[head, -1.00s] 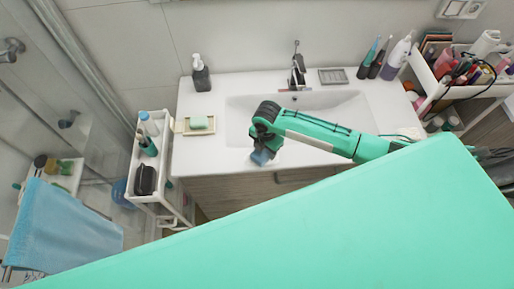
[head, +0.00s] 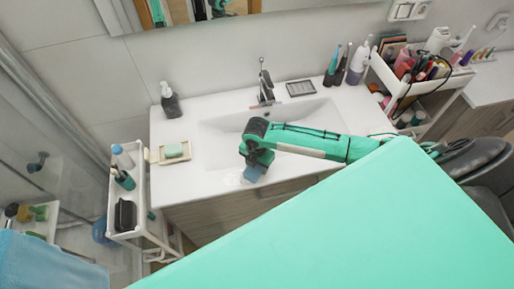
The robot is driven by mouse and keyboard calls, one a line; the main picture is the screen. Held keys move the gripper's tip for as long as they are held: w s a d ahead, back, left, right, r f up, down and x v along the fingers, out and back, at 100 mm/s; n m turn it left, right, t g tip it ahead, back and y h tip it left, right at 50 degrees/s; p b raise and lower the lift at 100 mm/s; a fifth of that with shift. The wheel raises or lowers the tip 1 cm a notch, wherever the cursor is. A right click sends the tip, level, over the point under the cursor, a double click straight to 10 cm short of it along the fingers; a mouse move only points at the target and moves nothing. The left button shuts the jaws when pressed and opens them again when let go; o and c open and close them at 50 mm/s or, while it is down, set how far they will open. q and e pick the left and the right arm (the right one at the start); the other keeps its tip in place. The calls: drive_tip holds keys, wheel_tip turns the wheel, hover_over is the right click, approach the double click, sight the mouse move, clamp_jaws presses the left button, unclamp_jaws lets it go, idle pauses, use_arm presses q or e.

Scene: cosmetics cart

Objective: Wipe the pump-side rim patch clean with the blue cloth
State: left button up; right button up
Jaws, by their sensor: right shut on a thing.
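The white sink (head: 222,130) is set in a white counter. My right gripper (head: 256,166) is over the front rim of the sink, shut on the blue cloth (head: 253,174). The cloth is bunched under the fingers and appears to be at the rim; I cannot tell how firmly it touches. A faint greyish mark (head: 232,181) shows on the rim just left of the cloth. The dark pump bottle (head: 170,101) stands at the back left of the counter. My left gripper is not in view.
A soap dish with green soap (head: 174,152) sits at the counter's left. The faucet (head: 264,84) stands behind the basin, with a grey tray (head: 300,87) to its right. Bottles and a cosmetics cart (head: 400,84) are at right. A slim white cart (head: 123,190) stands left.

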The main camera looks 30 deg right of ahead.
drive_tip(key=shift+f+b, duration=0.4)
drive_tip(key=shift+f, duration=0.45)
idle(0.6)
drive_tip(key=shift+a, duration=0.1)
